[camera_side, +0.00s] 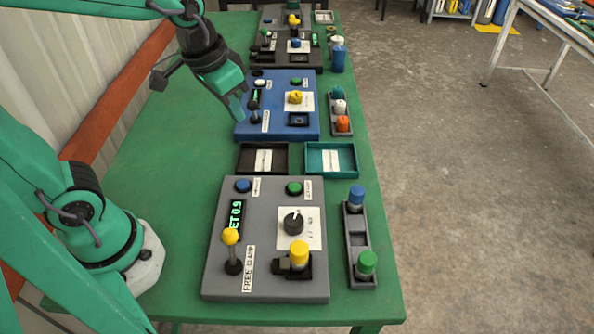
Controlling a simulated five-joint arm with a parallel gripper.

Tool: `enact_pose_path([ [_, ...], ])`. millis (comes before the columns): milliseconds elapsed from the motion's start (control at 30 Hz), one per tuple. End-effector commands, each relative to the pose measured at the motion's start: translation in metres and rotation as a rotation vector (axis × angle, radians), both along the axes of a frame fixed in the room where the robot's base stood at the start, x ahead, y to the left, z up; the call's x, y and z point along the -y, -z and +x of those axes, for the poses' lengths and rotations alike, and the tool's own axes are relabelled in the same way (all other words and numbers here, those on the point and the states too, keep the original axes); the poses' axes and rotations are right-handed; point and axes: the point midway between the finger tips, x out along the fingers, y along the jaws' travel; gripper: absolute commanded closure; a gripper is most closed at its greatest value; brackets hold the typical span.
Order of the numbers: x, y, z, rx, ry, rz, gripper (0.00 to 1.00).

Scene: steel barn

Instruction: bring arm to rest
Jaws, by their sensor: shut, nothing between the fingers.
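My arm is green and black and reaches in from the left of the side view. My gripper (238,108) hangs over the left edge of the blue control panel (278,128), pointing down. Its fingers are shut with nothing between them. Whether the tips touch the panel's lever (253,101) or are just beside it, I cannot tell. The grey control panel (222,275) stands nearer, with a yellow-topped lever (230,237), a black knob (293,223) and a yellow cylinder (299,253) on it.
A black tray (242,158) and a teal tray (350,160) lie between the panels. Racks with coloured pegs (356,240) stand along the right side. A blue cup (337,60) and more dark panels (265,52) are farther back. The green table (170,170) is bare at left.

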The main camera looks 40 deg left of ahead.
Motion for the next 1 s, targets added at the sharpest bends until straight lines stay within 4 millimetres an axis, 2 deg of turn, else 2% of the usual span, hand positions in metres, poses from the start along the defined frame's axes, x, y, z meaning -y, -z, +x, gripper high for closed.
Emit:
enact_pose_path([
  [200,-0.019,-0.017,-0.029,0.088,-0.048,-0.007,1.0],
  [500,-0.036,-0.026,-0.062,0.186,-0.1,-0.007,1.0],
  [700,-0.04,-0.027,-0.071,0.212,-0.114,-0.005,1.0],
  [1000,-0.041,-0.026,-0.072,0.213,-0.115,-0.006,1.0],
])
